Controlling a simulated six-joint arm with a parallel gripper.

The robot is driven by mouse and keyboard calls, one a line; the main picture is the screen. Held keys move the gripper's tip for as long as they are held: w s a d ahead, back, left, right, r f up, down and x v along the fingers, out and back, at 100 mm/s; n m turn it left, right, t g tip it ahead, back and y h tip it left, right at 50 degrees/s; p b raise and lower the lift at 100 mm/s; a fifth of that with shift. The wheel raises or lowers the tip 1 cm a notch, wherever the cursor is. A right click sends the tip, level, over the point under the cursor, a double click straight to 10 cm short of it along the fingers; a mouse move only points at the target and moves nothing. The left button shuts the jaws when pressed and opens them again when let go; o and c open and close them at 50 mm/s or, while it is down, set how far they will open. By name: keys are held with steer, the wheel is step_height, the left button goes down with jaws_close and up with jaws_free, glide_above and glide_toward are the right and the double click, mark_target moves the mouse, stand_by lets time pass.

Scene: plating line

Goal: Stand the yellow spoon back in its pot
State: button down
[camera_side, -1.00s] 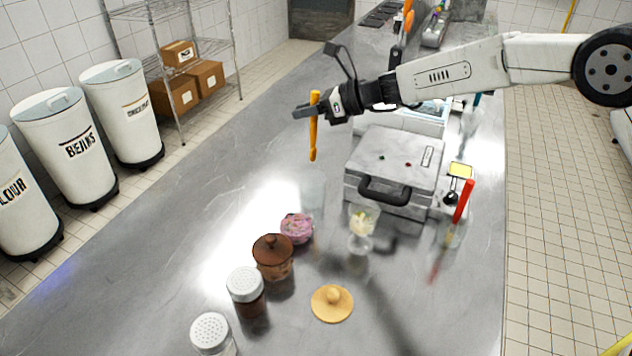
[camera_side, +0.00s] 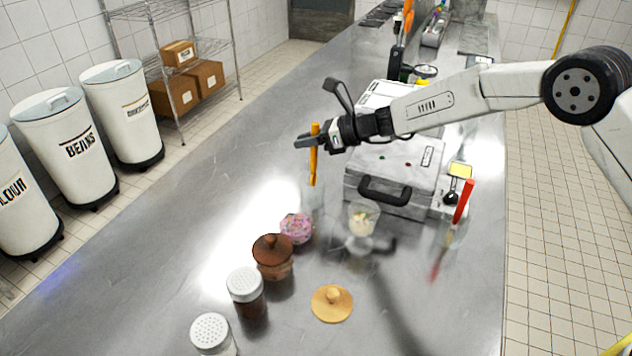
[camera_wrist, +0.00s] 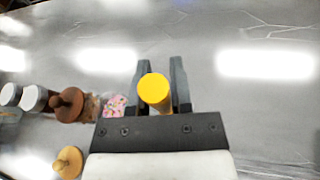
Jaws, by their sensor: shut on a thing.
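The yellow spoon (camera_side: 314,160) hangs upright in my gripper (camera_side: 306,141), its handle pinched between the two fingers. In the wrist view the round yellow handle end (camera_wrist: 154,88) sits between my gripper's fingers (camera_wrist: 160,66). A faint clear pot (camera_side: 313,203) stands on the counter under the spoon, behind the pink sprinkled item. The spoon's lower end shows at about the pot's rim; I cannot tell whether it is inside or just above. The pot is hidden in the wrist view.
A pink sprinkled item (camera_side: 296,228), a brown lidded jar (camera_side: 272,258) and shakers (camera_side: 246,287) stand in front. A glass dessert cup (camera_side: 362,222) and a grey press (camera_side: 392,170) are to the right. A red-handled utensil (camera_side: 463,202) stands further right. The counter's left side is clear.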

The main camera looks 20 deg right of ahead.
steer(key=shift+f, duration=1.65)
steer(key=shift+c, duration=2.2)
jaws_free()
steer(key=v, duration=0.7)
steer(key=shift+s+d+r, duration=0.15)
steer(key=shift+s+d, duration=0.05)
steer(key=shift+d, duration=0.1)
